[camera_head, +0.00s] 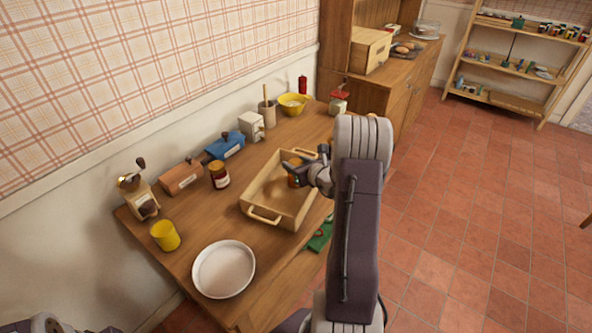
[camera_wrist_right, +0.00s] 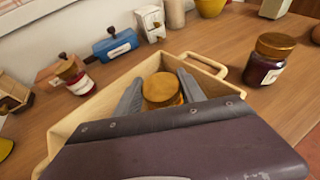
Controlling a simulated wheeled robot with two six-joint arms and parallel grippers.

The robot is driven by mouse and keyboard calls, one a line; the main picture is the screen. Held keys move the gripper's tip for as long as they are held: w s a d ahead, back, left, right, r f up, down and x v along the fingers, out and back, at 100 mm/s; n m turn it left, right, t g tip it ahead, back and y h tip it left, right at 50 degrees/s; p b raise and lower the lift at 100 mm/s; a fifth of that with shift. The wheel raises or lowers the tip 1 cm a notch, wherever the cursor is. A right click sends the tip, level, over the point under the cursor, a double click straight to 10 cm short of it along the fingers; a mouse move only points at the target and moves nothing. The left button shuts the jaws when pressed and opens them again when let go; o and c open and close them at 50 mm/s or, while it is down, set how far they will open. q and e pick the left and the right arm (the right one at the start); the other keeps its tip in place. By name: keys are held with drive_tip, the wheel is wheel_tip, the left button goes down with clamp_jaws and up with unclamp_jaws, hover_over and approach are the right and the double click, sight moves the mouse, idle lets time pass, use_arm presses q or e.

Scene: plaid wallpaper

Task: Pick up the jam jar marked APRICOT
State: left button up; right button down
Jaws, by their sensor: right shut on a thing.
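My right gripper (camera_head: 299,169) is down inside a wooden tray (camera_head: 265,217), shut on a jam jar (camera_head: 293,181) with an orange-brown look. In the right wrist view the held jar's golden lid (camera_wrist_right: 162,88) sits between the two fingers. Its label is hidden, so I cannot read it. A second jar (camera_head: 219,178) with dark red jam and a pale label stands on the table left of the tray. A third dark jar (camera_wrist_right: 266,64) stands right of the tray in the wrist view. Only a bit of my left arm shows at the bottom left.
The wooden table (camera_head: 190,243) also holds a white plate (camera_head: 224,268), a yellow cup (camera_head: 165,236), a coffee grinder (camera_head: 142,197), an orange-brown box (camera_head: 181,178), a blue box (camera_head: 225,146) and a yellow bowl (camera_head: 293,105). The tray walls surround the gripper closely.

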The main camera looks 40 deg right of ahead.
drive_tip(key=r, duration=0.3)
drive_tip(key=r+p, duration=0.1)
drive_tip(key=shift+d+r, duration=0.35)
drive_tip(key=shift+r, duration=0.05)
drive_tip(key=s+d+r+p, duration=0.2)
drive_tip(key=d+r, duration=0.4)
drive_tip(key=d, duration=0.4)
drive_tip(key=shift+s+d, duration=0.35)
drive_tip(key=shift+s, duration=0.2)
